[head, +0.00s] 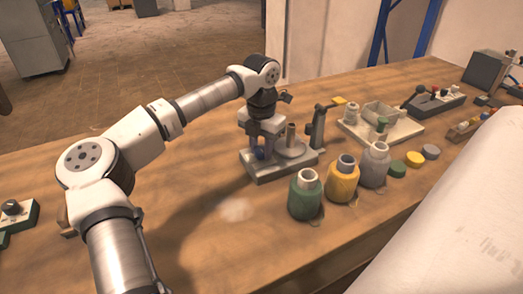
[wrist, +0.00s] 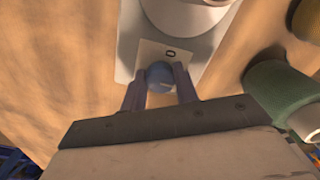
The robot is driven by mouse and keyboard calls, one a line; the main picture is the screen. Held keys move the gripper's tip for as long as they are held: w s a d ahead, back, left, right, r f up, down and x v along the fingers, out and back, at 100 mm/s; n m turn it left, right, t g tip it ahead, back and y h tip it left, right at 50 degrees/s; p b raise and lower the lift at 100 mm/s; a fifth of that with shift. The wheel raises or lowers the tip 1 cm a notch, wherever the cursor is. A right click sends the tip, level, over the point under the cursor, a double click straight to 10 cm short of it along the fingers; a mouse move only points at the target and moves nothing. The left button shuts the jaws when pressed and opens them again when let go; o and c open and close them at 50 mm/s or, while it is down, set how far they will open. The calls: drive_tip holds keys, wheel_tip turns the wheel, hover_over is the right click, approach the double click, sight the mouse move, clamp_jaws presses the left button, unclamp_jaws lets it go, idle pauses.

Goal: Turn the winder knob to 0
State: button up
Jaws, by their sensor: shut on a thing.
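The winder (head: 283,165) is a grey base with a round plate and an upright post, standing near the middle of the table. Its blue knob (wrist: 159,76) shows in the wrist view in front of a pale label plate (wrist: 172,54) with a dark "0"-like mark. The knob also shows in the head view (head: 260,154), partly covered by my fingers. My gripper (wrist: 160,88) points down at the winder's left end. Its two fingers are shut on the knob, one on each side. The knob's pointer direction cannot be made out.
Green (head: 305,194), yellow (head: 342,179) and grey (head: 375,165) spools stand close to the winder's right front. A pale tray (head: 380,124) and a dark switch block (head: 436,100) are further back right. A large white surface fills the lower right. The table left of the winder is mostly clear.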

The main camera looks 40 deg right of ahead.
sight(260, 149)
drive_tip(key=n+b, duration=0.1)
drive_tip(key=n, duration=0.3)
drive_tip(key=shift+f+n, duration=0.1)
drive_tip(key=shift+n, duration=0.2)
drive_tip(key=n+b, duration=0.1)
drive_tip(key=n, duration=0.2)
drive_tip(key=shift+w+a+n, duration=0.1)
drive_tip(key=shift+n, duration=0.3)
drive_tip(key=n+b, duration=0.1)
drive_tip(key=n, duration=0.2)
drive_tip(key=shift+b, duration=0.3)
drive_tip(key=shift+n+b, duration=0.45)
drive_tip(key=shift+n, duration=1.45)
drive_tip(key=o, duration=1)
wheel_tip(260, 149, up, 14)
drive_tip(key=shift+r, duration=0.1)
